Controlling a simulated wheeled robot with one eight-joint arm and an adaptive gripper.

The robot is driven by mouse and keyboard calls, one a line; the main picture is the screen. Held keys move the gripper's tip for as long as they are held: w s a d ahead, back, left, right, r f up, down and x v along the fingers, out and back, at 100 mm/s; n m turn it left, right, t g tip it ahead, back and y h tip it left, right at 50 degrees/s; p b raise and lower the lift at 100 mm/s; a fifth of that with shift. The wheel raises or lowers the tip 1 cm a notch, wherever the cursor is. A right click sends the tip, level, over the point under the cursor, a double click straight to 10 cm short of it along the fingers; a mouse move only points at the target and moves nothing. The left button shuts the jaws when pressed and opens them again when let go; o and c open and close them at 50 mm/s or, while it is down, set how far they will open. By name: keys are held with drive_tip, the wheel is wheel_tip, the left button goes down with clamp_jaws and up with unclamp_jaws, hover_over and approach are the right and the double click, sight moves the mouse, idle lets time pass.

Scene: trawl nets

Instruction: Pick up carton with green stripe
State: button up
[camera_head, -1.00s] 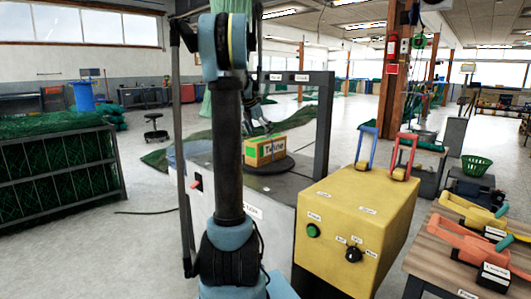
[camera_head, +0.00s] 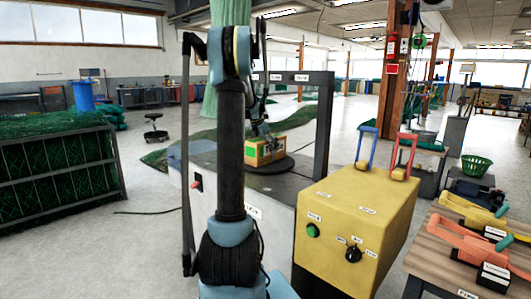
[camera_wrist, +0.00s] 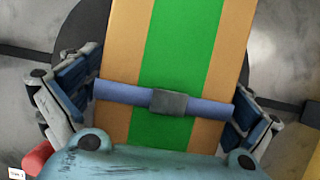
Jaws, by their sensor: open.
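The carton with the green stripe (camera_head: 253,151) is a tan box standing on a dark round turntable (camera_head: 281,167) on a grey machine. In the wrist view the carton (camera_wrist: 184,45) fills the middle, its green stripe running lengthwise. My gripper (camera_head: 262,130) is right above the carton, partly hidden behind my arm in the head view. In the wrist view my gripper (camera_wrist: 163,101) is open, one finger at each side of the carton. Whether the fingers touch the carton's sides, I cannot tell.
A dark frame (camera_head: 325,125) stands over the machine on the right. A yellow control box (camera_head: 330,249) with a green button is in front of it. A workbench (camera_head: 428,262) with orange and yellow tools is at the right. A rack of green net (camera_head: 60,172) is at the left.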

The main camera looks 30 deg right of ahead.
drive_tip(key=c, duration=1.6)
drive_tip(key=shift+o, duration=0.2)
drive_tip(key=shift+r, duration=0.1)
